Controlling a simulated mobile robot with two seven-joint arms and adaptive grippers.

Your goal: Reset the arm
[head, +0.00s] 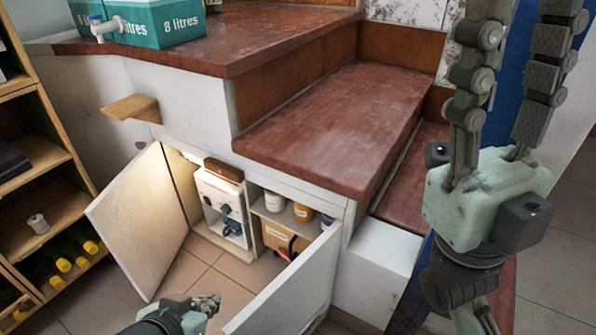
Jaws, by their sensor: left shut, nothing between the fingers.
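My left gripper (207,303) is low at the bottom of the head view, in front of the open cupboard. Its fingers are together and nothing shows between them. Part of its arm is cut off by the lower edge. My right gripper (524,20) is raised at the right, fingers pointing up. Its two fingers stand apart with nothing between them, and their tips reach the top edge.
An open cupboard has a left door (143,220) and a right door (290,285). Inside are a white appliance (221,212) and jars (272,201). Red-brown steps (335,125) rise behind. A wooden shelf (45,160) with bottles stands left. Teal boxes (160,22) sit on top.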

